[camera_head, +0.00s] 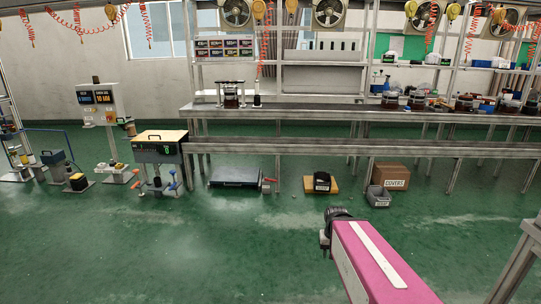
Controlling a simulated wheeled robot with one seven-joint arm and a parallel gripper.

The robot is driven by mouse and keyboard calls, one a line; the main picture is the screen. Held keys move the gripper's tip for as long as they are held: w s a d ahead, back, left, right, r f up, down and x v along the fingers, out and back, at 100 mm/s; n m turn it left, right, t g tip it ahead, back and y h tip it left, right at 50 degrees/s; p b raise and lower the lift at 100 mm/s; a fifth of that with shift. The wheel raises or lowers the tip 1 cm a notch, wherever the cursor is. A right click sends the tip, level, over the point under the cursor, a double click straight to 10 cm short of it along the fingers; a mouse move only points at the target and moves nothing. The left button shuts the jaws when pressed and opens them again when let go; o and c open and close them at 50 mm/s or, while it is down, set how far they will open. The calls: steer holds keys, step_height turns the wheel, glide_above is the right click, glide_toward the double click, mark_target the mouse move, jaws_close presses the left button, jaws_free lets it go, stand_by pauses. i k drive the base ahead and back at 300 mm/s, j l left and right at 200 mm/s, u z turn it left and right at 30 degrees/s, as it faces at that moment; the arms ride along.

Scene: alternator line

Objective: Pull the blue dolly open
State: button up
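No thing in the head view is plainly marked as the blue dolly. A blue tubular rail (45,131) stands at the far left by a dark box. A dark, flat, low platform (235,176) lies on the floor under the workbench, with a small red part (268,181) at its right end. My gripper (325,244) is at the end of my pink arm, in the lower right. It is small and dark, apart from all of these things, and its fingers are too unclear to tell open from shut.
A yellow-topped station (160,137) with blue parts near its foot stands left of the long workbench (330,114). A box marked COVERS (391,176), a grey bin (378,196) and a yellow board (311,185) are on the floor. The green floor (210,240) in front is clear.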

mark_target(232, 177)
steer(key=i+l+u, duration=0.1)
steer(key=i, duration=1.7)
steer(key=i+l+u, duration=0.15)
steer(key=i+u, duration=0.15)
steer(key=i, duration=0.2)
steer(key=i+l+u, duration=0.3)
steer(key=i, duration=0.45)
